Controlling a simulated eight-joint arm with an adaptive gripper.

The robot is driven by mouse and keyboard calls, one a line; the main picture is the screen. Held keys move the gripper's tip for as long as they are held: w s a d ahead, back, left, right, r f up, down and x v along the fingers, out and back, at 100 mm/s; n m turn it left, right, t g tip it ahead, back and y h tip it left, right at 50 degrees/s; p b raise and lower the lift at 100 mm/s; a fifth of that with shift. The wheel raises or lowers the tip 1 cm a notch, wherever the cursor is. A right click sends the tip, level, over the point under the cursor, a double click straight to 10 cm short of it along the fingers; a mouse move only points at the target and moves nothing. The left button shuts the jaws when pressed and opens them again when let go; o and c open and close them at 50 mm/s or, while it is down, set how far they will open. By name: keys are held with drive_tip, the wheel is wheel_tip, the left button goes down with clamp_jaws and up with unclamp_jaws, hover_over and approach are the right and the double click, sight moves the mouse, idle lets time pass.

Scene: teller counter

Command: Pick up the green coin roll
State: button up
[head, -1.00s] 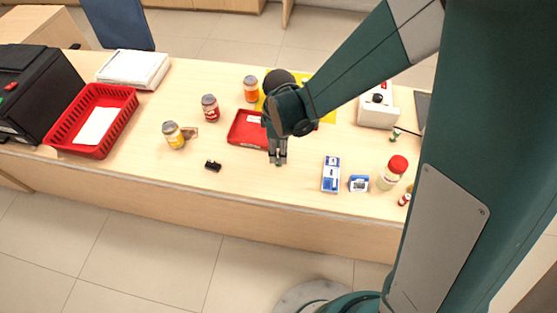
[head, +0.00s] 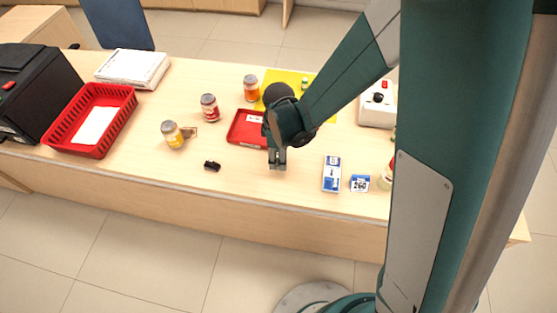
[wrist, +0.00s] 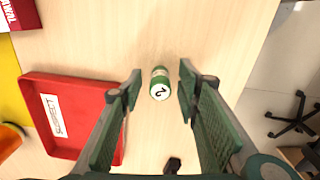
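The green coin roll (wrist: 160,84) lies on the wooden counter in the wrist view, with a pale band and a dark number on its near end. My gripper (wrist: 162,76) is open, with one finger on each side of the roll and a gap showing on both sides. It also shows in the head view, where my gripper (head: 277,164) is pointing down close to the counter in front of the red tray (head: 236,140). The roll is hidden behind the fingers there.
The red tray (wrist: 40,82) with a "SUSPECT" label lies left of my gripper in the wrist view. A small black object (head: 212,166), a blue-and-white box (head: 332,174) and a small 260 block (head: 360,183) stand nearby. Jars are at the back left.

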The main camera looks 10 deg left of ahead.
drive_tip(key=shift+c, duration=0.6)
drive_tip(key=c, duration=0.9)
drive_tip(key=shift+r, duration=0.1)
drive_tip(key=shift+r+p, duration=1)
drive_tip(key=shift+r, duration=3.95)
